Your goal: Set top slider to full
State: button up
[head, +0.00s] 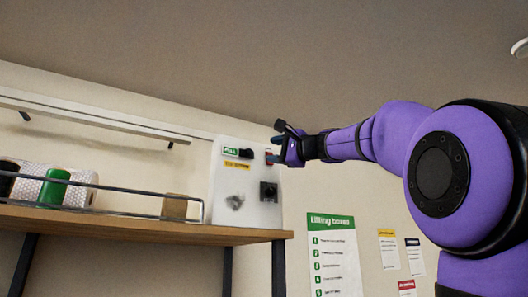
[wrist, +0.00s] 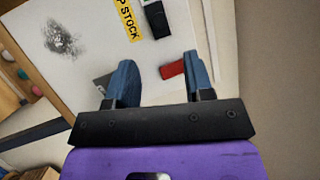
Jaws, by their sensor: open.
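A white panel (head: 220,190) stands at the right end of the wooden shelf. Near its top is a green label reading FULL (head: 230,152) with a black block (head: 246,153), likely the slider knob, right beside it. A yellow label (head: 238,165) sits just below; in the wrist view (wrist: 128,18) its readable part says "P STOCK". A red piece (head: 269,158) is at the panel's right edge. My gripper (head: 278,148) is open and empty in front of that edge. In the wrist view the red piece (wrist: 171,70) appears between its fingers (wrist: 158,58); contact cannot be told. The black block (wrist: 157,18) lies beyond the fingertips.
The shelf (head: 130,223) has a metal rail and holds a green cylinder (head: 53,188) and a brown box (head: 174,207). Posters (head: 334,255) hang below right. Space above the panel is clear.

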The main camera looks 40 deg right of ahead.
jog(key=shift+v, duration=1)
jog(key=a+f+n+g, duration=0.25)
jog(key=a+f, duration=0.25)
jog(key=f, duration=0.3)
jog(key=a+f+n+g+y, duration=0.1)
jog(key=a+f+n+g, duration=0.2)
jog(key=f, duration=0.6)
jog(key=a+f+n+g, duration=0.2)
jog(key=a+f+g, duration=0.1)
jog(key=a+f, duration=0.4)
jog(key=s+a+f+n+g+h, duration=0.1)
jog(key=s+f+n+g, duration=0.1)
jog(key=f, duration=0.7)
jog(key=s+a+f+n+g+h, duration=0.1)
jog(key=s+a+f+n+g, duration=0.1)
jog(key=s+f+n, duration=0.2)
jog(key=s+a+f+n+g+h, duration=0.1)
jog(key=s+f, duration=0.7)
jog(key=f, duration=0.8)
jog(key=a+n+g, duration=0.1)
jog(key=n+g, duration=0.1)
jog(key=n, duration=0.1)
jog(key=shift+a+f+h, duration=0.2)
jog(key=shift+h, duration=0.1)
